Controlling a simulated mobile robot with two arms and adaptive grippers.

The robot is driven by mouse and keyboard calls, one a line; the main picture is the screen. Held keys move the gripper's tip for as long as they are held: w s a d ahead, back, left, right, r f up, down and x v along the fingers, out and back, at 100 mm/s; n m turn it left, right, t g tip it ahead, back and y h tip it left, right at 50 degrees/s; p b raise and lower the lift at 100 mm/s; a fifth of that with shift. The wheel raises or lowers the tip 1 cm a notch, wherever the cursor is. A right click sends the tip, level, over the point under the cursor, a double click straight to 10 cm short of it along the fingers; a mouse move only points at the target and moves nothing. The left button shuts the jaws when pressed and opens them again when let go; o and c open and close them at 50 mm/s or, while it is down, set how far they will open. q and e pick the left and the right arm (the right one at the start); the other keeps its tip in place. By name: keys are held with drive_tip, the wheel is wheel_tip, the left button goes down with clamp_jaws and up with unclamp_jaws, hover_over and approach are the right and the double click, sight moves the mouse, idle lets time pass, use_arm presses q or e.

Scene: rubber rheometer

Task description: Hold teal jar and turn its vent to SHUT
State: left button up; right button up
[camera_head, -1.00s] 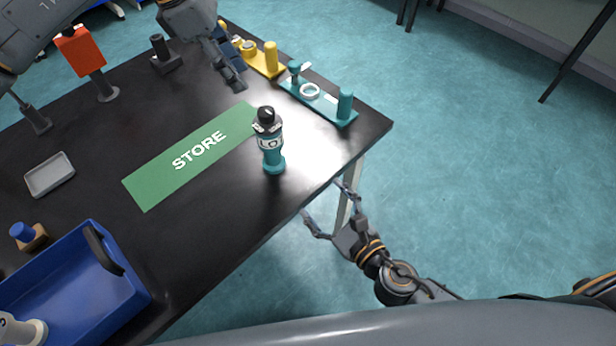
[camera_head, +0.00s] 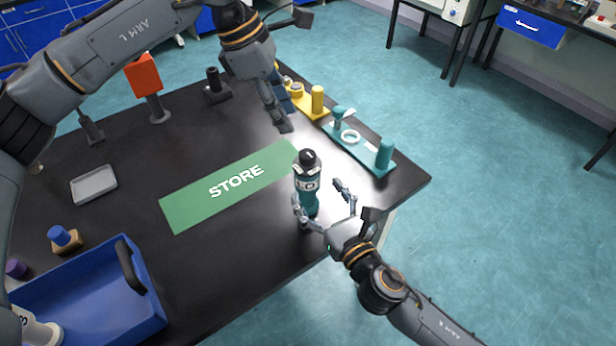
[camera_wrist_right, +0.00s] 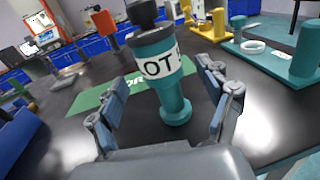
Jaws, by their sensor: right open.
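The teal jar (camera_head: 308,190) stands upright on the black table, at the right end of the green STORE mat. It has a white label band and a black knob (camera_head: 308,159) on top. My right gripper (camera_head: 322,192) is open beside the jar. In the right wrist view the jar (camera_wrist_right: 166,85) stands between the open fingers of that gripper (camera_wrist_right: 165,98), with gaps on both sides. My left gripper (camera_head: 280,118) is above the table, behind the jar and apart from it. Its fingers look close together, but I cannot tell if they are shut. The knob's setting is too small to read.
The green STORE mat (camera_head: 188,212) lies left of the jar. A teal stand (camera_head: 362,152) and a yellow stand (camera_head: 306,108) are at the far right edge. A blue bin (camera_head: 150,315), grey tray (camera_head: 93,184) and red sign (camera_head: 143,75) are at left.

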drive_tip(key=x, duration=0.5)
drive_tip(key=shift+w+a, duration=0.15)
drive_tip(key=shift+w, duration=0.15)
drive_tip(key=shift+c, duration=0.4)
use_arm(q)
drive_tip(key=shift+o, duration=0.5)
use_arm(e)
drive_tip(key=c, duration=1.3)
use_arm(q)
drive_tip(key=shift+o, duration=1.2)
drive_tip(key=shift+d, duration=0.1)
drive_tip(key=m+y, duration=0.1)
drive_tip(key=y, duration=0.3)
approach(307, 153)
wheel_tip(307, 153, down, 9)
drive_tip(key=shift+r, duration=0.15)
